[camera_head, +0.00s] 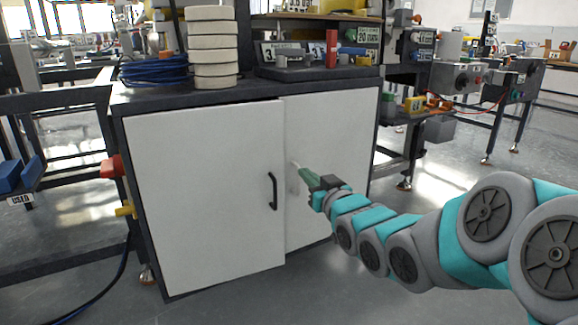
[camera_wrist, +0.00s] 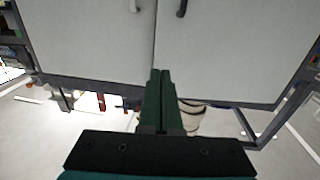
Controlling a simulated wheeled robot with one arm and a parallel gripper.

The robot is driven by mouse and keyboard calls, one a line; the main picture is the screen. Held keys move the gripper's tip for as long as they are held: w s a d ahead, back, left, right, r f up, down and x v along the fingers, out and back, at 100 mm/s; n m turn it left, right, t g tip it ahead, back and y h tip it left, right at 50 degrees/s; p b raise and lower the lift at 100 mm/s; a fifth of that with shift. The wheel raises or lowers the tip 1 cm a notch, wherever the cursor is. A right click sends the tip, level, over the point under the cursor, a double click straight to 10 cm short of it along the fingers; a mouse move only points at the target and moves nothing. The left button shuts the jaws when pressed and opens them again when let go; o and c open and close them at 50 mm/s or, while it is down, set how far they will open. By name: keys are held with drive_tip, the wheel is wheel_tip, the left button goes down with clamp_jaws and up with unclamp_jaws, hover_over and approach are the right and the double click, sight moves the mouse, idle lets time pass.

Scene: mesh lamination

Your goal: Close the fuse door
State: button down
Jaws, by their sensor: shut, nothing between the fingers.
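A cabinet has two white doors. The left door (camera_head: 200,200) carries a dark handle (camera_head: 273,190), and its free edge appears to stand slightly forward of the right door (camera_head: 335,140). No label marks either as the fuse door. My gripper (camera_head: 294,164) is shut and empty, its green fingers in front of the right door near the middle seam. In the wrist view, the closed fingertips (camera_wrist: 160,72) lie by the lower end of the seam; whether they touch a door is unclear.
The dark worktop holds a blue cable coil (camera_head: 155,71), stacked pale discs (camera_head: 212,45) and a red cylinder (camera_head: 331,48). Red (camera_head: 112,167) and yellow (camera_head: 125,210) parts jut out at the cabinet's left side. The floor in front is open.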

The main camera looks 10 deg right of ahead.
drive_tip(key=w+p, duration=0.1)
drive_tip(key=p, duration=0.2)
approach(280, 150)
drive_tip(key=w, duration=0.4)
drive_tip(key=w+a, duration=0.1)
drive_tip(key=w, duration=0.1)
drive_tip(key=shift+w, duration=0.4)
drive_tip(key=shift+w+a, duration=0.1)
